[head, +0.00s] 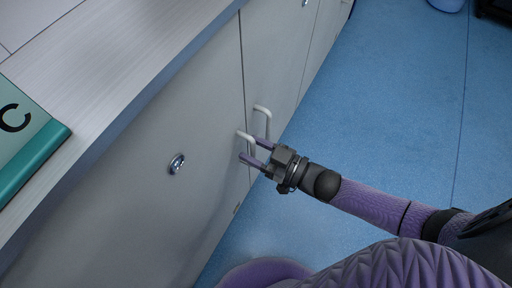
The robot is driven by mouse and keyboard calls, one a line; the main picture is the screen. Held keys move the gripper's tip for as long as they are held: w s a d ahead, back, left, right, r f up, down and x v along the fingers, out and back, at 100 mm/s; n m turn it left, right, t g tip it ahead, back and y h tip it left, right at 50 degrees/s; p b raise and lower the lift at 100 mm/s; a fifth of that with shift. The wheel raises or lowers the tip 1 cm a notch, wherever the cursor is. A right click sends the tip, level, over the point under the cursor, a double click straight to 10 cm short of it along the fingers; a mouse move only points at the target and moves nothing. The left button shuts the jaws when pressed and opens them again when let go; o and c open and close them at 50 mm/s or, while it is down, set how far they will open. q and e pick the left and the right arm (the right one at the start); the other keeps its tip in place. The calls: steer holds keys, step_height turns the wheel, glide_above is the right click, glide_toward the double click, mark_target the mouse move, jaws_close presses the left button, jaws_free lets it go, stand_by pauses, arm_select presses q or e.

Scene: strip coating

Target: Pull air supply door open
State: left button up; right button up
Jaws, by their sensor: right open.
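A row of pale grey cabinet doors runs below a light counter. Two white bar handles sit near a door seam: a near handle (244,136) on the left door (205,125) and a far handle (266,112) on the right door (270,60). Both doors look shut. My right gripper (254,151) is open, its two purple fingers pointing at the near handle. That handle appears to lie between or just beside the fingers; I cannot tell whether they touch. Which door is the air supply door is not shown. My left gripper is out of view.
A round metal lock (177,163) is on the left door. A teal-edged sign with a "C" (30,135) lies on the counter (110,85). The blue floor (370,110) to the right is clear, with a blue round object (446,4) at the far top.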

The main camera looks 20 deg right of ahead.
steer(key=shift+w+a, duration=0.15)
jaws_close()
stand_by(1.4)
